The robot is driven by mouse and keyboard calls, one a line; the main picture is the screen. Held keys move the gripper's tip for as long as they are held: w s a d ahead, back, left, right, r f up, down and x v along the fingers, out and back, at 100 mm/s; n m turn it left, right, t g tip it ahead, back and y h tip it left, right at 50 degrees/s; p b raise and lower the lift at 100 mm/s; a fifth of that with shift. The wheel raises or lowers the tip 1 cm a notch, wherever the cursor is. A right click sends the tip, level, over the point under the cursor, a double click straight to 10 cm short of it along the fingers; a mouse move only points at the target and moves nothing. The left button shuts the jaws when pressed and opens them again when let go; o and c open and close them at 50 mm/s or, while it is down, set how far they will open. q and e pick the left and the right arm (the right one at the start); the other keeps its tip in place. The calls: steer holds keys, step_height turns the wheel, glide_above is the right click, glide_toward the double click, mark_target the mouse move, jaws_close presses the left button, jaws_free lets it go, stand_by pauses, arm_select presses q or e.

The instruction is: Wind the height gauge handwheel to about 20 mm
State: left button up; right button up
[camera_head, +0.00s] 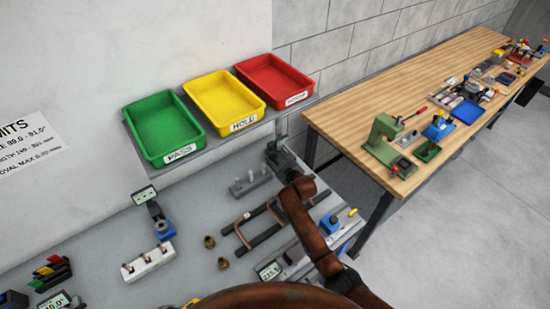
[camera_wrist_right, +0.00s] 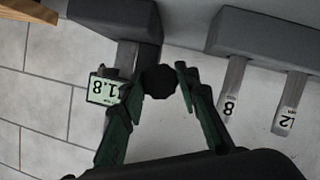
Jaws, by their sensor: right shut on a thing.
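In the right wrist view, the dark round handwheel (camera_wrist_right: 160,84) of the height gauge sits between the fingertips of my right gripper (camera_wrist_right: 156,80), which is shut on it. The gauge's lit display (camera_wrist_right: 106,91) is just left of the wheel and seems to read 11.8, partly covered by the left finger. A grey part of the gauge (camera_wrist_right: 128,54) rises behind the wheel. In the head view my right gripper (camera_head: 289,176) is at the back of the grey bench, and the arm hides most of the gauge. My left gripper is in neither view.
Green (camera_head: 166,160), yellow (camera_head: 240,124) and red (camera_head: 305,98) trays stand on a ledge behind. A grey stepped block (camera_head: 250,184) and copper tubes in dark holders (camera_head: 262,222) lie close to the right gripper. A wooden bench (camera_head: 350,110) stands at the right.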

steer(key=shift+n, duration=0.4)
steer(key=shift+t, duration=0.4)
steer(key=o, duration=1.1)
steer(key=v, duration=1.2)
steer(key=shift+a+r, duration=0.1)
steer(key=shift+a, duration=0.05)
steer(key=shift+o, duration=0.3)
